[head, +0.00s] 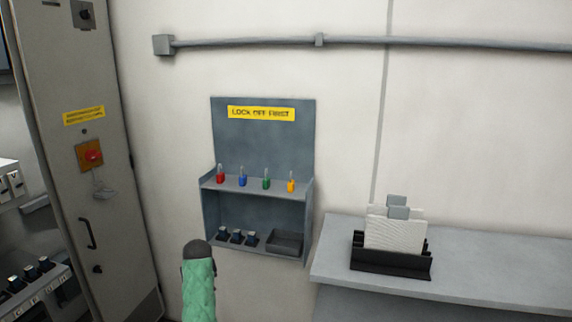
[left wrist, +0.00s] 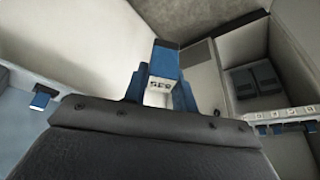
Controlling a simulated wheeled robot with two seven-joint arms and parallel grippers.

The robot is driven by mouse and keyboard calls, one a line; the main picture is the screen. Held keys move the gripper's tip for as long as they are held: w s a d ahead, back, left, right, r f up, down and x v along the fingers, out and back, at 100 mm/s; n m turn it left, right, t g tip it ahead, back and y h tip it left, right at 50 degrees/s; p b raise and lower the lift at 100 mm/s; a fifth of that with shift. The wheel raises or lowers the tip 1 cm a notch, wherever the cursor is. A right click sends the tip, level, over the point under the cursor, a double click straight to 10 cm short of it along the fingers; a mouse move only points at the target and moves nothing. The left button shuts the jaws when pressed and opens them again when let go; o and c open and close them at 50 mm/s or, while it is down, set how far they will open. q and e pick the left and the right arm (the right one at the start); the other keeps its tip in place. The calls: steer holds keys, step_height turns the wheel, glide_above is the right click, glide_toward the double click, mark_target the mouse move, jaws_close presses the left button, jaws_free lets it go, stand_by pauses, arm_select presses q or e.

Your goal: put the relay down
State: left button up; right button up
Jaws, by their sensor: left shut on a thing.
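My left gripper (left wrist: 160,98) shows in the left wrist view. Its blue fingers are shut on a relay (left wrist: 161,62), a small block with a blue top and a pale lettered face. The relay stands out beyond the dark gripper body, and its lower part is hidden between the fingers. What lies right under the relay is hard to tell, and I see no contact with a surface. Several dark relays (head: 236,237) stand on the lower shelf of the wall station (head: 262,142).
A dark tray (head: 286,243) sits beside the shelf relays, below several coloured padlocks (head: 242,180). The grey cabinet (head: 95,190) stands at left, with a relay row (head: 30,273) at its lower left. A counter (head: 480,270) with a paper holder (head: 391,262) is at right.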

arm_select(q)
steer(key=s+d+r+m, duration=0.1)
steer(key=s+d, duration=0.2)
steer(key=s, duration=0.5)
steer(key=s+d+r+m+h, duration=0.1)
steer(key=s+d+r+m, duration=0.1)
steer(key=s, duration=0.7)
steer(key=s+d+r+m+h, duration=0.1)
steer(key=s+d, duration=0.3)
steer(key=s, duration=0.4)
steer(key=shift+s+r+m, duration=0.35)
steer(key=shift+r+m, duration=0.2)
steer(key=shift+m, duration=0.05)
